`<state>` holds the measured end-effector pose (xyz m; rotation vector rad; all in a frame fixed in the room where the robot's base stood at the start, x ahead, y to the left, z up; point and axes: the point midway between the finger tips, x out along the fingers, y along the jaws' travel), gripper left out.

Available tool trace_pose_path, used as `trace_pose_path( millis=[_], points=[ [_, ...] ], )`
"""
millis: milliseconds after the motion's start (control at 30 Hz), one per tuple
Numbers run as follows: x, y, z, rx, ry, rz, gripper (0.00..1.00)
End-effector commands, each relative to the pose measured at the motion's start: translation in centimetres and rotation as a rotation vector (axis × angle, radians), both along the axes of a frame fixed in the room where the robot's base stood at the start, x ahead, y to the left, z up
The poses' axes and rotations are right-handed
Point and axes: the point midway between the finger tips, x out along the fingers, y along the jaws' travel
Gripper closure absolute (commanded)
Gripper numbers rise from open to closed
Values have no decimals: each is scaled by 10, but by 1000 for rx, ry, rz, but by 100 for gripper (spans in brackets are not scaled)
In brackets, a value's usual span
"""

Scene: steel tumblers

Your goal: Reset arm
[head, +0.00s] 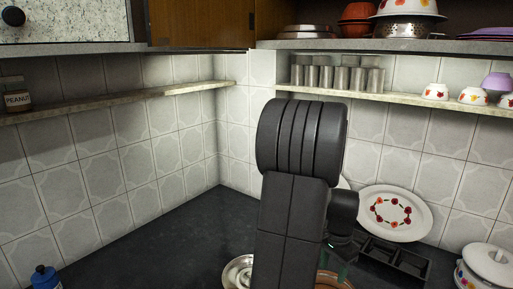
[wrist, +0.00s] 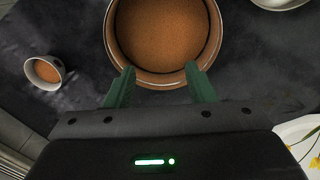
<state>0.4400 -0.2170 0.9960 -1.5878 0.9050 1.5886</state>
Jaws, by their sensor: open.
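My gripper (wrist: 160,76) is open and empty in the wrist view, its two green fingers apart. The fingertips overlap the near rim of a round copper-brown pot (wrist: 113,40) with a brown inside. I cannot tell whether they touch it. In the head view my dark arm stands upright in the middle and hides much of the counter's corner. Only a little of my gripper shows there, low behind the arm. Several steel tumblers (head: 342,77) stand in a row on the right wall shelf, well above the gripper.
The dark counter (head: 165,245) is mostly clear on the left. A small cup (wrist: 45,71) stands left of the pot. A floral plate (head: 395,213) leans on the wall behind a black rack (head: 395,262). A lidded white pot (head: 487,266) is at right. A blue bottle (head: 45,278) is at left.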

Motion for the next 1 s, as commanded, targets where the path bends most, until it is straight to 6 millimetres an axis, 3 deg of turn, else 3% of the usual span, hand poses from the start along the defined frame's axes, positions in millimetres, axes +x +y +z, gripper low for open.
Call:
trace_pose_path(
  millis=[200, 400, 1000],
  points=[
    [-1, 1, -39, 2, 3, 0, 50],
    [0, 1, -62, 1, 2, 0, 50],
    [-1, 1, -69, -1, -3, 4, 50]
  ],
)
